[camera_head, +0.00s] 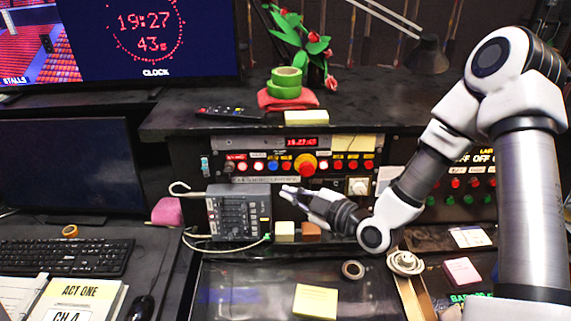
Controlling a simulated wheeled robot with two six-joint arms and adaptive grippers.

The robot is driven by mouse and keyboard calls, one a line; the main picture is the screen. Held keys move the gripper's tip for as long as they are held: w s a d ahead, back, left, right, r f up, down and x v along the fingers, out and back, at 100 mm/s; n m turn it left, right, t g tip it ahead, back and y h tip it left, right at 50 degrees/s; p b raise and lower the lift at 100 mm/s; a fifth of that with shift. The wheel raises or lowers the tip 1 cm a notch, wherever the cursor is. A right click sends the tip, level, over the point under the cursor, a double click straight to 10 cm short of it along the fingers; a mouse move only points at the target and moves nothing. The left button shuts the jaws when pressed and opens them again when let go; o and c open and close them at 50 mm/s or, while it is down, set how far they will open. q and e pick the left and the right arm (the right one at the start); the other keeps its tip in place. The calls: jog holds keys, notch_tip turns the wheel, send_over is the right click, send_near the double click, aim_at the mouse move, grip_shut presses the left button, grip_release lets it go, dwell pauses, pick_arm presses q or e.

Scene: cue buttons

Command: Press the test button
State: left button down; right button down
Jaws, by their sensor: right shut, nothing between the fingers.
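The cue panel (250,168) stands at the back middle under a shelf, with a row of small red, white and blue buttons and one large red button (304,165) on a yellow base. The button labels are too small to read, so I cannot tell which one is the test button. My right gripper (284,192) is shut and empty. Its arm comes in from the right and its fingertips point left, just below the panel and in front of the grey mixer's upper right corner. My left gripper is not in view.
A grey mixer box (230,214) with a cable stands below the panel. Green tape rolls (285,83), a remote (229,113) and roses sit on the shelf. Another button panel (470,190) is partly behind my right arm. A keyboard (66,257) and papers lie at left.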

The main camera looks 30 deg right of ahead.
send_near(277, 167)
jog(key=x, duration=0.5)
jog(key=shift+a+f+b, duration=0.1)
jog(key=shift+a+b, duration=0.3)
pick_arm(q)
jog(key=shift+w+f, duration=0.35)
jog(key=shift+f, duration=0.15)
pick_arm(e)
jog(key=shift+s, duration=0.1)
dwell(0.4)
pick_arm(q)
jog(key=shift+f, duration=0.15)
pick_arm(e)
jog(key=shift+w+d, duration=0.2)
jog(key=shift+w, duration=0.2)
pick_arm(q)
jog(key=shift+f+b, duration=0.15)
jog(key=shift+b, duration=0.15)
pick_arm(e)
jog(key=shift+w+d, duration=0.2)
jog(key=shift+w, duration=0.15)
jog(key=shift+s, duration=0.1)
jog(key=shift+s+a, duration=0.35)
jog(key=shift+s, duration=0.3)
